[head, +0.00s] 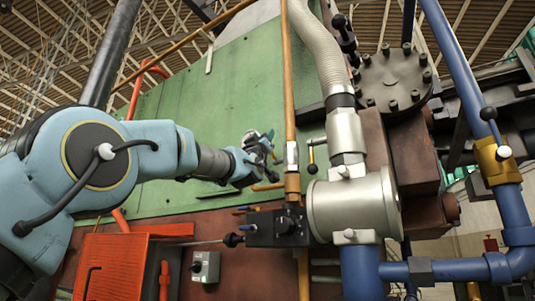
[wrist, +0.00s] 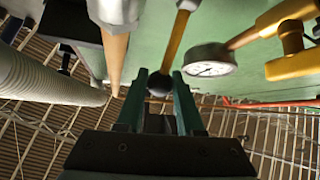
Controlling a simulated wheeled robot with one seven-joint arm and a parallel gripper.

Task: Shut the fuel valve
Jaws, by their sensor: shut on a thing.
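My gripper (head: 262,147) is at the centre of the head view, in front of the green panel and left of the upright copper pipe (head: 290,90). In the wrist view my gripper's two green fingers (wrist: 158,92) are shut on the black ball knob (wrist: 160,82) of a yellow lever (wrist: 176,40). The lever runs up to a silver fitting at the top edge. I take it for the fuel valve's handle; no label shows. In the head view my gripper hides the lever, and the valve body is not clear.
A round gauge (wrist: 208,60) and brass fitting (wrist: 290,40) sit right of the lever in the wrist view. A ribbed hose (head: 318,45), silver housing (head: 350,208) and small black-knobbed lever (head: 312,168) stand right of my gripper. The green panel (head: 190,120) has free room in front.

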